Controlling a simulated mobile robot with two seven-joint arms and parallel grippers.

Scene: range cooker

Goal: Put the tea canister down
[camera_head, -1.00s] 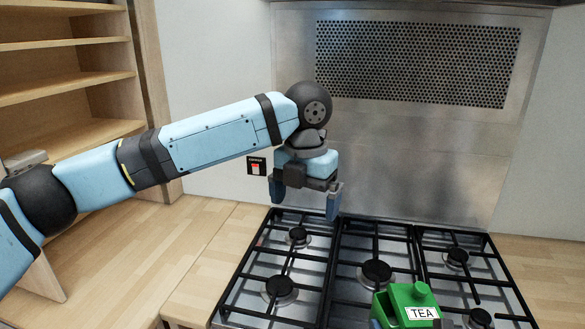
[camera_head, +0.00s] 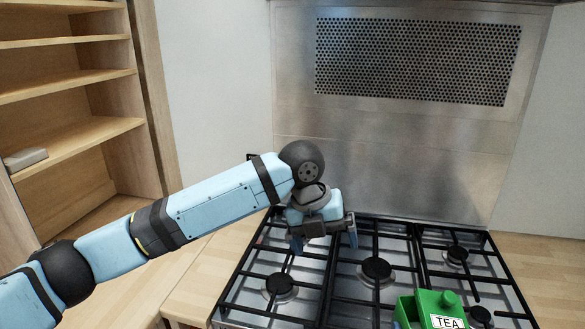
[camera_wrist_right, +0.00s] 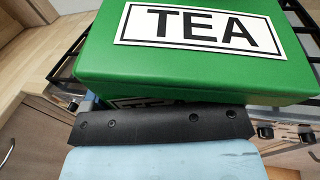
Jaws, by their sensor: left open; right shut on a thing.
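The tea canister (camera_head: 430,306) is green with a small round knob and a white TEA label. It shows at the bottom edge of the head view, over the front right of the hob, its lower part cut off. In the right wrist view the canister (camera_wrist_right: 190,72) fills the upper middle, close against my right gripper (camera_wrist_right: 165,126), which is shut on it. The gap beneath the canister cannot be judged. My left gripper (camera_head: 325,242) is open and empty, fingers pointing down over the left and middle rear of the hob.
The gas hob (camera_head: 375,270) has black grates and several burners. A steel splashback (camera_head: 400,150) with a perforated panel stands behind it. Wooden counter (camera_head: 540,262) lies clear at the right. Wooden shelves (camera_head: 75,135) at the left hold a grey item (camera_head: 25,158).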

